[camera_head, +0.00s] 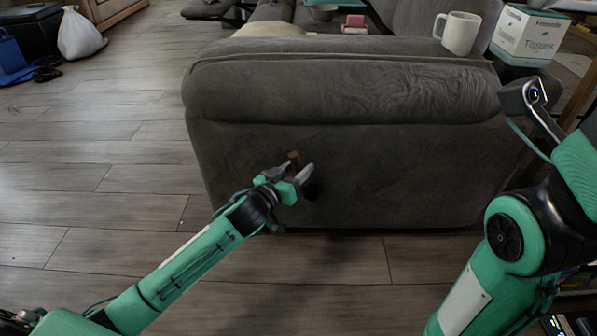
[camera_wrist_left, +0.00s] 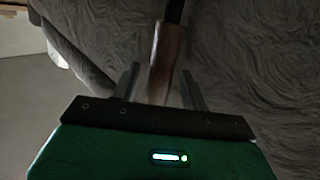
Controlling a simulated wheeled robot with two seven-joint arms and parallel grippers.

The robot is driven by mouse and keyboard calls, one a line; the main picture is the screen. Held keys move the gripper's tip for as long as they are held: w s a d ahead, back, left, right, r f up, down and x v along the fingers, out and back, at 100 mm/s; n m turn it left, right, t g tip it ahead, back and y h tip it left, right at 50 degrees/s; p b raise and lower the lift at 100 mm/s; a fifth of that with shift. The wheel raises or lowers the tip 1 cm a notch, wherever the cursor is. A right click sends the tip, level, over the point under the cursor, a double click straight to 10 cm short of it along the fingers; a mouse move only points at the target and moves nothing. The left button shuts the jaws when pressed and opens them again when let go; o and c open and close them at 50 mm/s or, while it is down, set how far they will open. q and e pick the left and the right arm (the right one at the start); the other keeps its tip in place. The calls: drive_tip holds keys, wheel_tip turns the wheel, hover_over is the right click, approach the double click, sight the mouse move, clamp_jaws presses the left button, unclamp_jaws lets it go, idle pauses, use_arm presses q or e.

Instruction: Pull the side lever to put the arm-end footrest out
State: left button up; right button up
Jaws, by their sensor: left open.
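The side lever (camera_head: 294,158) is a short brown wooden handle on the outer side of the grey sofa arm (camera_head: 400,165). My left gripper (camera_head: 299,175) is open at the lever, low on the arm's side panel. In the left wrist view the lever (camera_wrist_left: 166,58) has a brown grip and a dark shaft. It lies between the two spread fingers (camera_wrist_left: 160,85), nearer the right one, with gaps showing on both sides. No footrest shows out at the arm's near left end. My right arm is at the right; its fingers are not seen.
A white mug (camera_head: 457,33) and a tissue box (camera_head: 530,35) stand on or behind the arm's top at the right. A pink block (camera_head: 354,22) lies on the seat. A white bag (camera_head: 79,35) sits far left.

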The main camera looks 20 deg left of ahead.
use_arm(q)
drive_tip(key=shift+w+d, duration=0.15)
drive_tip(key=shift+w, duration=0.2)
clamp_jaws()
